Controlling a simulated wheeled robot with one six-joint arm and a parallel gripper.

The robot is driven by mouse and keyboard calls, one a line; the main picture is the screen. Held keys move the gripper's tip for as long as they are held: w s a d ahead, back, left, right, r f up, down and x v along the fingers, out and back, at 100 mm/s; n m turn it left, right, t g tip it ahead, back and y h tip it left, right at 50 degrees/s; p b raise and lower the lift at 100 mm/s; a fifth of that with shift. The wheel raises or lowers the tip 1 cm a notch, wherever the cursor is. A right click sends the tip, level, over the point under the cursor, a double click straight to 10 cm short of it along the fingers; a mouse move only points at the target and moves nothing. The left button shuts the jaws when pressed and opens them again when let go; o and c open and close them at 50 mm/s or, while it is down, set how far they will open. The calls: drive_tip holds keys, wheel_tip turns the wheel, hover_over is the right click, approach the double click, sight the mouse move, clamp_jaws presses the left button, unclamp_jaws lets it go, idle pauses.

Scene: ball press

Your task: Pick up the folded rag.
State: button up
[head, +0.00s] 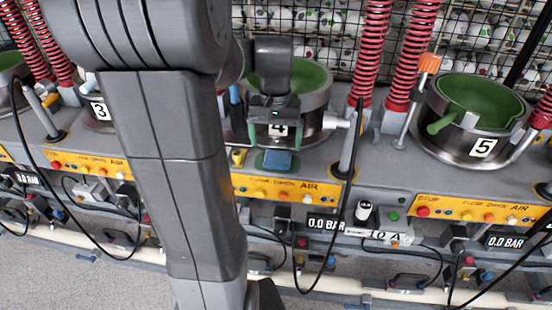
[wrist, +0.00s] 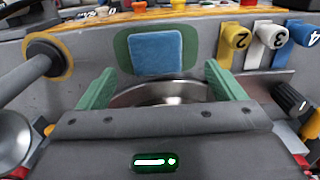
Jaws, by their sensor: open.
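The folded rag is a flat blue square (wrist: 163,53) on a green mat (wrist: 122,48) on the grey deck, at the top middle of the wrist view. In the head view the rag (head: 278,160) lies in front of the press pot marked 4 (head: 315,100). My gripper (wrist: 163,84) is open, its two green fingers wide apart with nothing between them. In the head view my gripper (head: 277,138) is in front of pot 4, above and behind the rag. The fingers do not appear to touch the rag. My arm hides part of pot 4.
Yellow, white and blue tags numbered 2, 3 and 4 (wrist: 270,45) stand right of the rag in the wrist view. A round-ended post (wrist: 48,58) is at the left. A yellow button panel (head: 285,189) runs along the deck's front. Pot 5 (head: 470,145) stands at the right.

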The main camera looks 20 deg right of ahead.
sight(277, 157)
drive_tip(key=f, duration=0.5)
drive_tip(key=shift+s+d, duration=0.1)
drive_tip(key=shift+d, duration=0.1)
drive_tip(key=shift+c, duration=0.2)
drive_tip(key=c, duration=1)
